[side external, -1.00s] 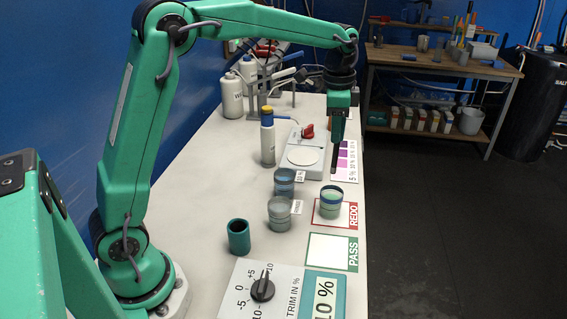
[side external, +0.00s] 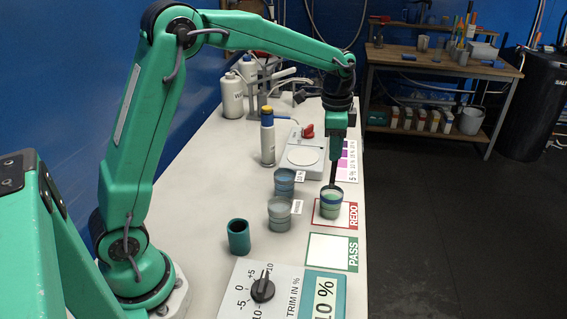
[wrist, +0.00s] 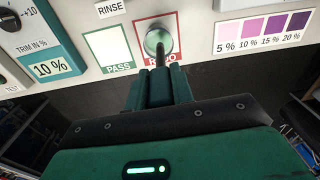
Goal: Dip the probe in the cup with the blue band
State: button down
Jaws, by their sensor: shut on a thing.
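My gripper (side external: 337,134) is shut on the dark, slim probe (side external: 333,168) and holds it nearly upright, pointing down. The cup with the blue band (side external: 331,204) has pale green contents and stands on the red-edged REDO card (side external: 350,222). In the wrist view, the probe (wrist: 160,58) reaches into the mouth of this cup (wrist: 151,40), below my gripper (wrist: 160,74). The probe's lower end is at the rim or just inside. The tip is hidden, so I cannot tell whether it touches the liquid.
A grey cup (side external: 279,215) by the RINSE label and a dark blue cup (side external: 284,182) by a 10 % label stand left. A teal holder (side external: 238,237), a stirrer plate (side external: 304,160) and a blue-topped bottle (side external: 267,140) are nearby. The PASS card (side external: 330,252) is empty.

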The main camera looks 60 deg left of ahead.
aim_at(332, 170)
jog(key=shift+f, duration=3.6)
dwell(0.8)
jog(key=shift+r, duration=5.5)
jog(key=shift+s, duration=0.1)
